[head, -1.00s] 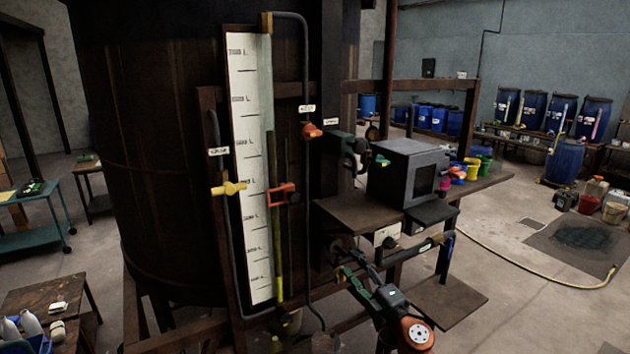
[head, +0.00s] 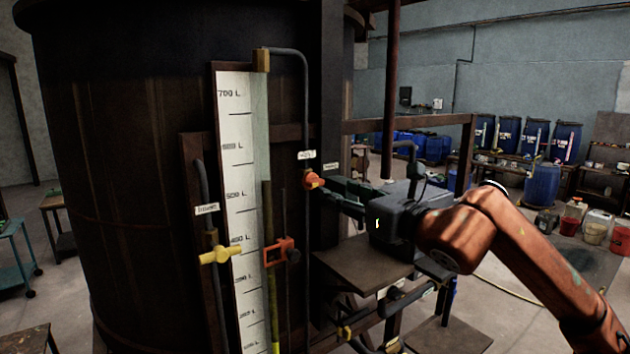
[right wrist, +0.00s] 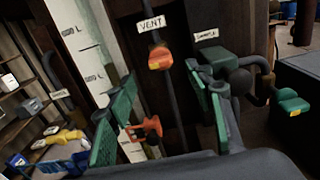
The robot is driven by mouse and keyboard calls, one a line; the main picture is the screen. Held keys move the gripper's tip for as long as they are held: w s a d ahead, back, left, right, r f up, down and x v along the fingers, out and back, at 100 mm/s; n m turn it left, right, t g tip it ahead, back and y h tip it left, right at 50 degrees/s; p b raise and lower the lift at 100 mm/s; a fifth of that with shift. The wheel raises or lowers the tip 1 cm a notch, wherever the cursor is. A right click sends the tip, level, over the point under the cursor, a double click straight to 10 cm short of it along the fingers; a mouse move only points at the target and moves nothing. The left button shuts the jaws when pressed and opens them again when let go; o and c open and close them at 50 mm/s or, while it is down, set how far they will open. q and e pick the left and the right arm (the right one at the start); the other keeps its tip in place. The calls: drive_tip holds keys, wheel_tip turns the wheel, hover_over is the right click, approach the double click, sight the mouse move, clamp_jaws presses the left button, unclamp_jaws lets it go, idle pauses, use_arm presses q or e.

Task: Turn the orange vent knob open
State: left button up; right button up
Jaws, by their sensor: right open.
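The orange vent knob (head: 313,180) sits on a thin grey vertical pipe beside the tall white level scale (head: 238,200). In the right wrist view the orange vent knob (right wrist: 160,60) is just under a label reading VENT. My right gripper (head: 328,194) reaches in from the right, its fingertips close to the knob. In the right wrist view my right gripper (right wrist: 162,82) is open, with one green finger to each side, and the knob appears between and beyond the fingertips. I cannot tell whether they touch it. My left gripper is out of view.
A yellow valve handle (head: 220,255) and an orange-red clamp (head: 279,252) are lower on the scale. A green valve (right wrist: 222,62) stands close to the right finger. The dark vat (head: 110,170) fills the left. A brown shelf (head: 350,262) is below my arm.

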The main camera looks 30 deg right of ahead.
sight(319, 183)
drive_tip(key=w+p, duration=0.3)
drive_tip(key=w, duration=0.2)
drive_tip(key=w+p, duration=0.2)
drive_tip(key=shift+w+a+r+p, duration=0.1)
drive_tip(key=shift+w+a+p, duration=0.15)
drive_tip(key=shift+p, duration=0.1)
drive_tip(key=shift+w, duration=0.1)
drive_tip(key=c, duration=1.2)
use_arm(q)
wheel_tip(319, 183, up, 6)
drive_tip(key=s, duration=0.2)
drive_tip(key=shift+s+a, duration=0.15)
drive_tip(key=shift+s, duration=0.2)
use_arm(e)
drive_tip(key=shift+o, duration=0.2)
